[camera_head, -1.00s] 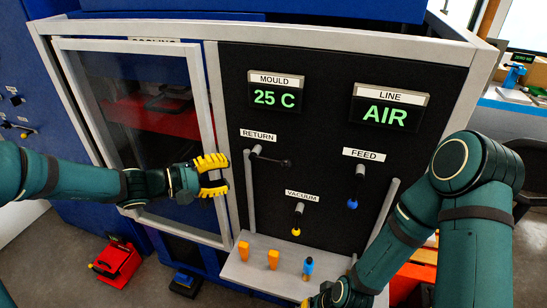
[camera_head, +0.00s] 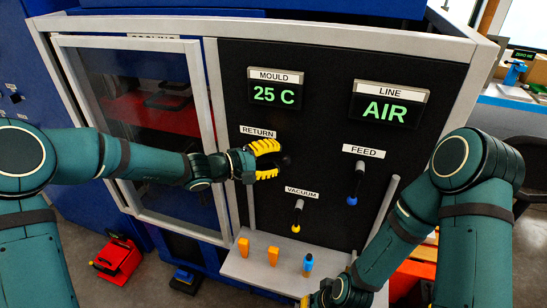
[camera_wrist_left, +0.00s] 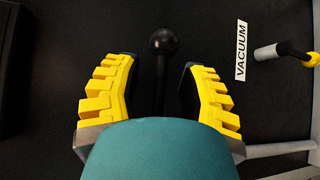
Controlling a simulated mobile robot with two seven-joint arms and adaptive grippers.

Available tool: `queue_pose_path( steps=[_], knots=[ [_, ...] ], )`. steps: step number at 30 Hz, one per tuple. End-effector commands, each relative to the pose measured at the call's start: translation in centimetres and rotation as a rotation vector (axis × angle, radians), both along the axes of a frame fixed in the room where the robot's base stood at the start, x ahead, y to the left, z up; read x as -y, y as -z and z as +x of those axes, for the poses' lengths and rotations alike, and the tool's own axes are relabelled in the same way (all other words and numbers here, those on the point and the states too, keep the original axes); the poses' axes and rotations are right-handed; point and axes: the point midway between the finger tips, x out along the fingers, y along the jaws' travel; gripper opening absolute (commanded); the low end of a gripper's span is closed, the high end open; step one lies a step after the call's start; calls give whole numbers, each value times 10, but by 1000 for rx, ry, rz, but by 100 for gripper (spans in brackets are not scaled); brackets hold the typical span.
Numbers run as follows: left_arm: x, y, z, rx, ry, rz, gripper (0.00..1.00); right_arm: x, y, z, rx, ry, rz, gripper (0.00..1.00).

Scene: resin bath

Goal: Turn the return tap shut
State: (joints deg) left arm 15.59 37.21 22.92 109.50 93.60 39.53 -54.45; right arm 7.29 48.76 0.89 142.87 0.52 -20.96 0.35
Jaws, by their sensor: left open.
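The return tap is under the RETURN label (camera_head: 259,131). My left gripper (camera_head: 268,160) covers most of it in the head view, and only its dark knob (camera_head: 287,160) shows just past the fingertips. In the left wrist view the tap's black lever with a round knob (camera_wrist_left: 163,42) lies between the two yellow fingers. My left gripper (camera_wrist_left: 158,85) is open there, with a gap on both sides of the lever, and holds nothing. My right gripper (camera_head: 312,301) shows only partly at the bottom edge, and its fingers are mostly hidden.
The vacuum tap (camera_head: 298,214) with a yellow tip and the feed tap (camera_head: 356,184) with a blue tip hang nearby. A shelf (camera_head: 238,268) below carries two orange pieces and a blue bottle (camera_head: 308,263). The glazed door (camera_head: 140,140) is left of the panel.

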Motion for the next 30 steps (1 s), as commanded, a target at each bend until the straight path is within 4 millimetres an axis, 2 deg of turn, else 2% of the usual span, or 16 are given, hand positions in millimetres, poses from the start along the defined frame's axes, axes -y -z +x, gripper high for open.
queue_pose_path(
  steps=[9, 10, 12, 14, 30],
  knots=[
    [3, 1, 2, -1, 0, 0, 41, 0, 0, 0, 0, 0, 0, 0],
    [3, 1, 2, -1, 0, 0, 44, 0, 0, 0, 0, 0, 0, 0],
    [3, 1, 2, -1, 0, 0, 20, 0, 0, 0, 0, 0, 0, 0],
    [3, 1, 2, -1, 0, 0, 0, 0, 0, 0, 0, 0, 0, 0],
    [3, 2, 2, 9, -1, 22, 0, 0, 5, -1, -2, -2, 0, 0]
  ],
)
